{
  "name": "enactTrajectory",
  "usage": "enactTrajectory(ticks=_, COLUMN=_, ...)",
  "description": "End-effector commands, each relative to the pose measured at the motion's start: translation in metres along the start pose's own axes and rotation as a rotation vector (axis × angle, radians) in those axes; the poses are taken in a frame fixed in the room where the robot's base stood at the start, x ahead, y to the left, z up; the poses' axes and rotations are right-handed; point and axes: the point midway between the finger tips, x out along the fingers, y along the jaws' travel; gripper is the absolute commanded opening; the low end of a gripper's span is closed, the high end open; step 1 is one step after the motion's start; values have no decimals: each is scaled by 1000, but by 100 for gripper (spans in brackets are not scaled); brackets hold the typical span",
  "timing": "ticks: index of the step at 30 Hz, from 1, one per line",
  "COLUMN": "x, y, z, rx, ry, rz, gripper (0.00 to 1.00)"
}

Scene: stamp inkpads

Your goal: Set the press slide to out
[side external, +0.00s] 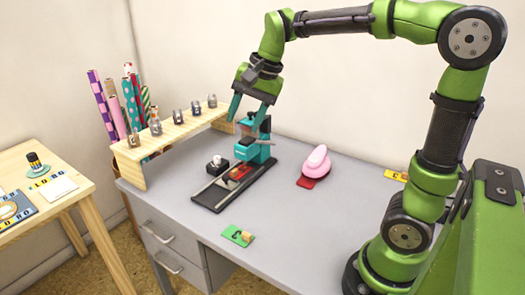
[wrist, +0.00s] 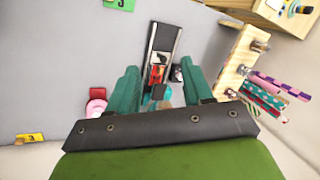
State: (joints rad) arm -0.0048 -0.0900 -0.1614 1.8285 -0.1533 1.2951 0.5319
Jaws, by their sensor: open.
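The teal press (side external: 250,150) stands at the back end of a long black base on the grey desk. The base's rail (side external: 212,193) runs toward the front left. The slide (side external: 239,172), with red on it, sits on the rail at the foot of the press. In the wrist view, the slide (wrist: 158,74) and the rail (wrist: 166,38) lie ahead of the fingers. My gripper (side external: 248,118) is open and empty, with its teal fingers pointing down above the press. In the wrist view, my gripper (wrist: 160,90) has a finger to either side of the press, which is partly hidden.
A small black block (side external: 217,166) stands close left of the rail. A pink stamper (side external: 316,160) is to the right. A green card (side external: 236,235) with a wooden piece lies in front. A wooden shelf (side external: 175,133) with several small stamps stands at left. The desk's front right is clear.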

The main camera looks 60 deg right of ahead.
Motion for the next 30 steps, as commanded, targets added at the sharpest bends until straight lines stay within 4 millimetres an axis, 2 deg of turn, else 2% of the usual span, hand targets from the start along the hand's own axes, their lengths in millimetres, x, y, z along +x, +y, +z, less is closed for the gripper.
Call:
enactTrajectory(ticks=1, x=11, y=-11, z=-18, rx=92, ry=-4, rz=44, gripper=50)
enactTrajectory(ticks=6, x=46, y=-38, z=-68, rx=415, ry=22, rz=178, gripper=50)
enactTrajectory(ticks=12, x=90, y=-54, z=-108, rx=705, ry=97, rz=301, gripper=50)
enactTrajectory(ticks=16, x=106, y=-57, z=-118, rx=803, ry=134, rz=339, gripper=50)
enactTrajectory(ticks=23, x=123, y=-54, z=-121, rx=839, ry=147, rz=356, gripper=50)
enactTrajectory(ticks=30, x=167, y=-36, z=-120, rx=837, ry=145, rz=357, gripper=50)
